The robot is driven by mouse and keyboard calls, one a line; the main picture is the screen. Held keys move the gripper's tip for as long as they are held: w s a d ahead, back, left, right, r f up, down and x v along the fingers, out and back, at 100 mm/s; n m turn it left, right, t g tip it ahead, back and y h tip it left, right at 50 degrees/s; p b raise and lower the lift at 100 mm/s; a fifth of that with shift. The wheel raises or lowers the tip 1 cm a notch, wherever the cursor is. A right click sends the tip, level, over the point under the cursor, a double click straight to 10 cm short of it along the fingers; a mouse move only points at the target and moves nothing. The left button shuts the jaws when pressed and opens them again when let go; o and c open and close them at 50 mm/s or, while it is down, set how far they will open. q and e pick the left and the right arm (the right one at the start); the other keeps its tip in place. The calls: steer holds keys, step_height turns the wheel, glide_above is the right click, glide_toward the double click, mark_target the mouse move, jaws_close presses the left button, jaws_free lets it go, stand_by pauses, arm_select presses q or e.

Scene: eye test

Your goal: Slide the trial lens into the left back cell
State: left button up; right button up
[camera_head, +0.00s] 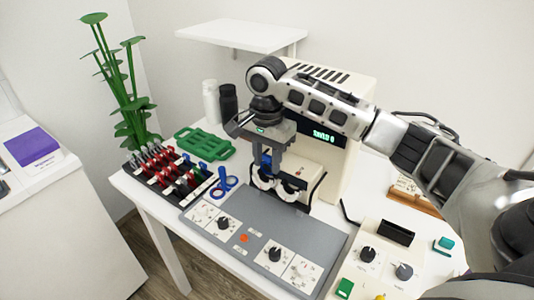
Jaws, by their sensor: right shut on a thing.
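My right gripper (268,154) points down over the trial frame and is shut on a blue-handled trial lens (266,163). The trial frame (291,184), with pale round rims and dark parts, stands upright at the back of the grey panel, in front of the cream machine. The lens is at or just above the frame's left side as pictured. The gripper and handle cover the cells there, so I cannot tell whether the lens sits in a cell, or which one. My left gripper is not in view.
A black rack (148,171) of red, black and blue lenses stands at the table's left edge. Blue ring-shaped items (224,184) lie beside it. A green tray (205,144) and two bottles (229,103) are behind. The cream machine (340,90) stands close behind the gripper. The grey panel (240,212) carries dials.

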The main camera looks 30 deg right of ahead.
steer(key=shift+f+p, duration=0.4)
steer(key=shift+f, duration=0.35)
steer(key=o, duration=1)
arm_select(q)
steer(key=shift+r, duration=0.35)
steer(key=p, duration=0.1)
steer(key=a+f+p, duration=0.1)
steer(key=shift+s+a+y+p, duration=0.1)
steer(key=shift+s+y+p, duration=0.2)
arm_select(e)
step_height(320, 180, up, 16)
steer(key=shift+f, duration=0.1)
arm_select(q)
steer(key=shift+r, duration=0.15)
